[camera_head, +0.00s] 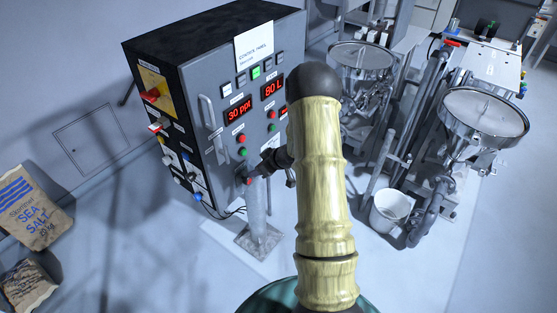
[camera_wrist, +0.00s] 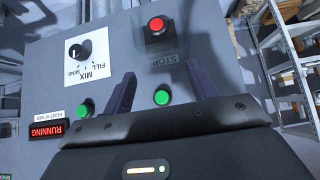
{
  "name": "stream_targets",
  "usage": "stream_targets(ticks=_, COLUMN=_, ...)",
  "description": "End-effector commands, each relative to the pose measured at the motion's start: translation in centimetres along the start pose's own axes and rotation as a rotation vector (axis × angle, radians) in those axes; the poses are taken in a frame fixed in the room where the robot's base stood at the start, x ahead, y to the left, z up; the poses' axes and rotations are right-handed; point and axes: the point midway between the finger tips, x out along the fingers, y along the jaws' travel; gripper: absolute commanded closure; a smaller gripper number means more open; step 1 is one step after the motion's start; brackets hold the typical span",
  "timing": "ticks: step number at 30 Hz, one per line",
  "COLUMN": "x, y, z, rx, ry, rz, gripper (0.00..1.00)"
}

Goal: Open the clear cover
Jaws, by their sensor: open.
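In the wrist view a red button (camera_wrist: 157,25) stands on a grey panel, with upside-down STOP lettering below it. A faint see-through box-like patch surrounds this button; I cannot tell for sure that it is the clear cover or how it is hinged. My gripper (camera_wrist: 162,88) is open and empty, its two dark fingers spread below the button and apart from it. A green button (camera_wrist: 161,97) shows between the fingers. In the head view my arm's yellow-sleeved link hides part of the scene, and the fingertips cannot be made out.
A large control cabinet (camera_head: 168,88) stands at the left. Two round-topped hoppers (camera_head: 361,58) (camera_head: 487,115) and a white bucket (camera_head: 390,211) are at the right. The panel also has a selector knob (camera_wrist: 78,50) and a red RUNNING display (camera_wrist: 46,131). Shelving (camera_wrist: 280,65) stands at right.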

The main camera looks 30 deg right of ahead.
Motion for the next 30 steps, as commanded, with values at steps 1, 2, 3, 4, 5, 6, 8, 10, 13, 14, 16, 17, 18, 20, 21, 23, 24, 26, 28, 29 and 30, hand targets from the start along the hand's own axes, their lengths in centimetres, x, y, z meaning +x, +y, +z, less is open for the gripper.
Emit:
stream_targets(ticks=1, x=-0.8, y=0.1, z=0.0, rx=0.000, ry=0.002, rz=0.002, gripper=0.42)
stream_targets(ticks=2, x=-1.4, y=0.1, z=-0.1, rx=-0.001, ry=0.003, rz=0.003, gripper=0.42)
stream_targets(ticks=3, x=-2.0, y=0.0, z=0.0, rx=-0.002, ry=0.002, rz=0.001, gripper=0.42)
stream_targets(ticks=4, x=-2.5, y=0.0, z=-0.1, rx=-0.002, ry=0.003, rz=0.002, gripper=0.42)
stream_targets(ticks=5, x=-3.0, y=-0.1, z=-0.1, rx=-0.003, ry=0.003, rz=0.001, gripper=0.42)
stream_targets(ticks=6, x=-3.7, y=-0.1, z=-0.2, rx=-0.004, ry=0.003, rz=0.000, gripper=0.42)
stream_targets(ticks=8, x=-4.7, y=-0.1, z=-0.2, rx=-0.005, ry=0.003, rz=-0.001, gripper=0.42)
stream_targets(ticks=10, x=-6.0, y=-0.2, z=-0.2, rx=-0.007, ry=0.003, rz=-0.001, gripper=0.42)
stream_targets(ticks=13, x=-7.9, y=-0.2, z=-0.3, rx=-0.007, ry=0.004, rz=-0.002, gripper=0.42)
stream_targets(ticks=14, x=-8.4, y=-0.2, z=-0.3, rx=-0.006, ry=0.004, rz=-0.002, gripper=0.42)
stream_targets(ticks=16, x=-9.8, y=-0.2, z=-0.4, rx=-0.007, ry=0.005, rz=-0.003, gripper=0.42)
stream_targets(ticks=17, x=-10.4, y=-0.2, z=-0.4, rx=-0.007, ry=0.005, rz=-0.002, gripper=0.42)
stream_targets(ticks=18, x=-11.1, y=-0.2, z=-0.3, rx=-0.007, ry=0.004, rz=-0.002, gripper=0.42)
stream_targets(ticks=20, x=-12.1, y=-0.2, z=-0.4, rx=-0.006, ry=0.005, rz=-0.002, gripper=0.42)
stream_targets(ticks=21, x=-12.6, y=-0.2, z=-0.4, rx=-0.007, ry=0.005, rz=-0.003, gripper=0.42)
stream_targets(ticks=23, x=-13.2, y=-0.2, z=-0.4, rx=-0.005, ry=0.005, rz=-0.003, gripper=0.42)
stream_targets(ticks=24, x=-13.5, y=-0.2, z=-0.3, rx=-0.006, ry=0.004, rz=-0.004, gripper=0.42)
stream_targets(ticks=26, x=-13.8, y=-0.2, z=-0.3, rx=-0.006, ry=0.004, rz=-0.004, gripper=0.42)
stream_targets(ticks=28, x=-13.9, y=-0.2, z=-0.3, rx=-0.005, ry=0.004, rz=-0.004, gripper=0.42)
stream_targets(ticks=29, x=-13.9, y=-0.2, z=-0.3, rx=-0.005, ry=0.004, rz=-0.004, gripper=0.42)
stream_targets(ticks=30, x=-13.9, y=-0.2, z=-0.3, rx=-0.004, ry=0.004, rz=-0.004, gripper=0.42)
